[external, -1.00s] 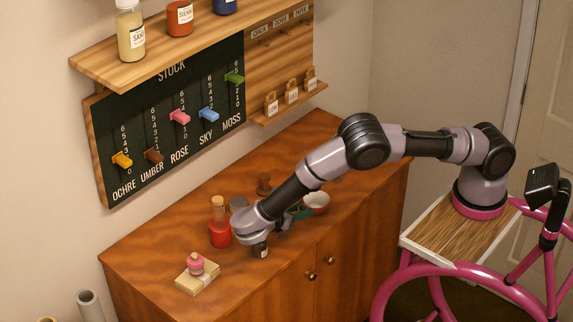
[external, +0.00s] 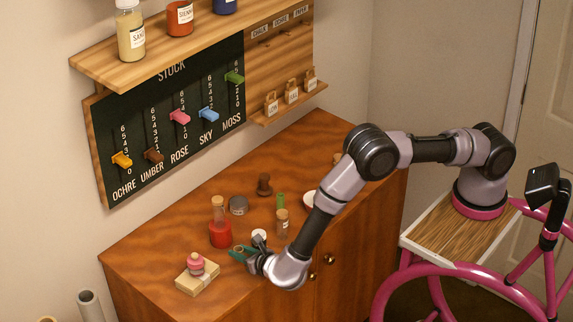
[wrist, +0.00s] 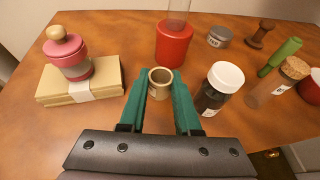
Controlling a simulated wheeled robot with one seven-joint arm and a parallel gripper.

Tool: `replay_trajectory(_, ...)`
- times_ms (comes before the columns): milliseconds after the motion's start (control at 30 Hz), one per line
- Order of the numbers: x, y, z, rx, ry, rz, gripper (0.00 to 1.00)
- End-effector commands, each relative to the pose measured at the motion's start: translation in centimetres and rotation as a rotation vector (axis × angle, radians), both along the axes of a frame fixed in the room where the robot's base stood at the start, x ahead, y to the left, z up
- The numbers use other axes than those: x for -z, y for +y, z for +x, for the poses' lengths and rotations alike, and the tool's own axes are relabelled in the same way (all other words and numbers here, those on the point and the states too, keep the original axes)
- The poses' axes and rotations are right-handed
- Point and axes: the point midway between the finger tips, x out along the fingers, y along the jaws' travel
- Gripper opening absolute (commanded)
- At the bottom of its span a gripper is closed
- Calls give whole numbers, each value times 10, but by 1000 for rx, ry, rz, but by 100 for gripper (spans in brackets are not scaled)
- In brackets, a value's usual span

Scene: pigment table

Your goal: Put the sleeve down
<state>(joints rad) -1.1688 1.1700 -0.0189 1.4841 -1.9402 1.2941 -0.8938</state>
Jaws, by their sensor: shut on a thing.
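The sleeve, a short tan hollow cylinder (wrist: 160,90), sits upright between the green fingertips of my gripper (wrist: 159,97) in the wrist view. The fingers press on it from both sides. In the external view my gripper (external: 245,252) is low over the front part of the cabinet top (external: 160,249), and the sleeve is mostly hidden. I cannot tell whether its base touches the wood. A dark bottle with a white cap (wrist: 215,89) stands just right of the fingers.
A red flask (wrist: 173,45) is behind the sleeve. A grey tin (wrist: 219,37), a dark stamp (wrist: 259,34), a green stick (wrist: 280,57) and a corked vial (wrist: 272,82) stand right.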

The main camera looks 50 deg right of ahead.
Motion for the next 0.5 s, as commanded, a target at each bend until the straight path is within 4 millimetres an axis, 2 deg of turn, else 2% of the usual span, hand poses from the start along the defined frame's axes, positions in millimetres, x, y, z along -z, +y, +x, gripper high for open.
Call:
replay_trajectory(233, 22, -1, 0, 2, 1, 0, 0)
replay_trajectory(400, 46, -1, 0, 3, 0, 0, 0)
replay_trajectory(500, 48, 0, 0, 3, 0, 2, 0)
